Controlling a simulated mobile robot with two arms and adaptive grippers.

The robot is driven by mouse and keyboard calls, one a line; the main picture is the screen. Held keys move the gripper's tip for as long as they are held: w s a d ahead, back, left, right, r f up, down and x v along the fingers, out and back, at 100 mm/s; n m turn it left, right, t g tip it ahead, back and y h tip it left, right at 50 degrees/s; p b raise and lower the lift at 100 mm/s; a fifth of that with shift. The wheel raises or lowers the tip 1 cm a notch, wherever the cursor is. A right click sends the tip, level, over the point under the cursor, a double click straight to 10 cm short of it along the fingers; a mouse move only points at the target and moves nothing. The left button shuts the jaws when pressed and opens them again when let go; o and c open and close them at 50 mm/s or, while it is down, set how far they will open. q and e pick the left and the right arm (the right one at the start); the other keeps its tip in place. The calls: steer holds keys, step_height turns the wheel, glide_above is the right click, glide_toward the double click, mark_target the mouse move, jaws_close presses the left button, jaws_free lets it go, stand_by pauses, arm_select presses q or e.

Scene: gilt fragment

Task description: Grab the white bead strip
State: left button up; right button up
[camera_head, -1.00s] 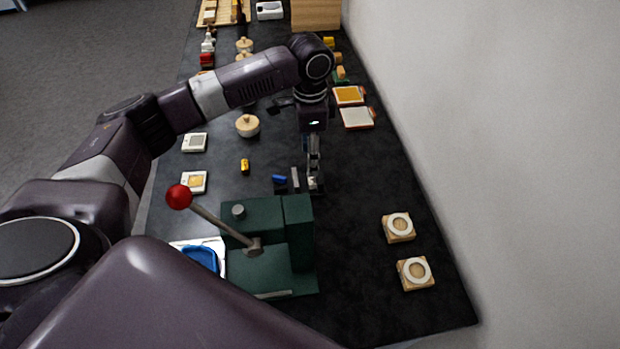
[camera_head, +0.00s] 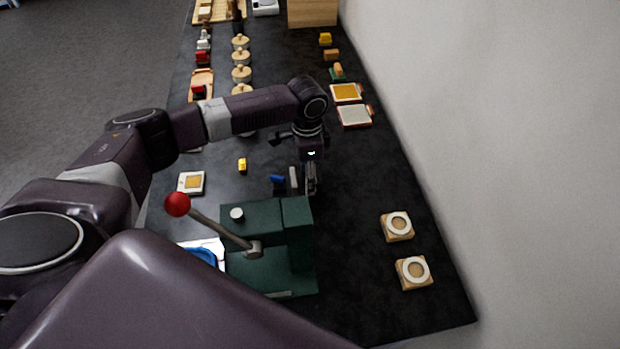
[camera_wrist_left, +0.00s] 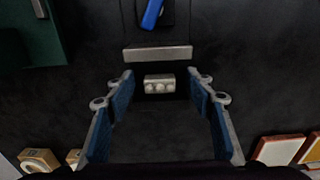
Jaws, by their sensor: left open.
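The white bead strip (camera_wrist_left: 159,84) is a small pale block with a row of rounded beads, lying on the dark table in the left wrist view. My left gripper (camera_wrist_left: 162,80) is open, with one blue-padded finger on each side of the strip and a gap on both sides. In the head view my left gripper (camera_head: 311,180) is low over the table, just behind the green lever press, and it hides the strip there. My right gripper is in neither view.
A grey bar (camera_wrist_left: 158,53) and a blue piece (camera_wrist_left: 152,13) lie close beyond the strip. The green press (camera_head: 270,245) with its red-knobbed lever (camera_head: 177,204) stands nearby. Two ringed wooden blocks (camera_head: 397,226) sit to the right; the table between is clear.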

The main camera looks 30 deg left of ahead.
arm_select(q)
steer(key=c, duration=1)
